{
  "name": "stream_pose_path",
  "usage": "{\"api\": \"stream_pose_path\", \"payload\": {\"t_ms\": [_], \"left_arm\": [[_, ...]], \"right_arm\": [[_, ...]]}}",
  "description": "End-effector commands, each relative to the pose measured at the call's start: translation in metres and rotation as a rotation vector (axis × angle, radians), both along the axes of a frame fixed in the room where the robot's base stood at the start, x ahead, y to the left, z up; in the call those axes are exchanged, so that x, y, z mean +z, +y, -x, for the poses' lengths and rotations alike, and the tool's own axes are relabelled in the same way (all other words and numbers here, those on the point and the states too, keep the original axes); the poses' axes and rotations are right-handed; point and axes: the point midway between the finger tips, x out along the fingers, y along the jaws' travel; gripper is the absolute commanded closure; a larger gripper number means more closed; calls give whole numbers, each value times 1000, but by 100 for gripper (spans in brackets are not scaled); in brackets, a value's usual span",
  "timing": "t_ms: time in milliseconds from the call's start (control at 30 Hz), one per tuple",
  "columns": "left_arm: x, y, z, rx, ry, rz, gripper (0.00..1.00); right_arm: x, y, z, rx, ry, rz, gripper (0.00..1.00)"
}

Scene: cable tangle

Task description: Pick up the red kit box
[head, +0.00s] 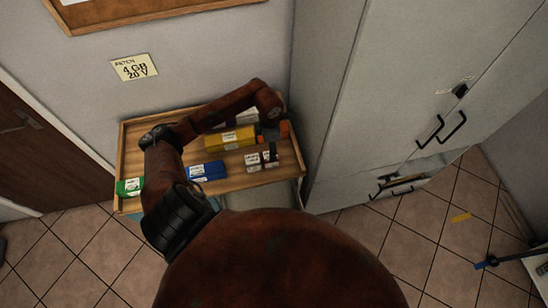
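An orange-red box (285,130), the only reddish box I can make out, lies at the right end of a wooden tray-like shelf top (127,160). It is partly hidden by my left arm's end. My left arm reaches over the shelf top and bends down at the right. My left gripper (271,150) is small and dark there, beside or over the orange-red box. Whether it touches the box, and whether its fingers are open, I cannot tell. My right gripper is not in view.
A yellow box (230,139), a blue box (207,171), a green box (130,187) and two small labelled items, one a small box (253,162), share the shelf top. A tall grey cabinet (350,120) stands close on the right. A wall rises behind. Tiled floor lies in front.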

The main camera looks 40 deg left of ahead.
Motion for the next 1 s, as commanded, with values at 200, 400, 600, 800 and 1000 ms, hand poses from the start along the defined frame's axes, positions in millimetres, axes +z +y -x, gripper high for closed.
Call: {"api": "stream_pose_path", "payload": {"t_ms": [200, 400, 600, 800, 1000], "left_arm": [[-21, -1, 1, 1, 2, 2, 40], [-46, -2, -1, 4, 3, 4, 40], [-71, -1, -2, 2, 1, 1, 40], [-75, -1, -2, 1, 0, -1, 40], [-75, -1, -2, 1, 0, -1, 48]], "right_arm": [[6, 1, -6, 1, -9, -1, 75], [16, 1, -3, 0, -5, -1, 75], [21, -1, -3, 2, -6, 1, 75], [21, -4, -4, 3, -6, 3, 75], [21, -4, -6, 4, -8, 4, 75]]}}
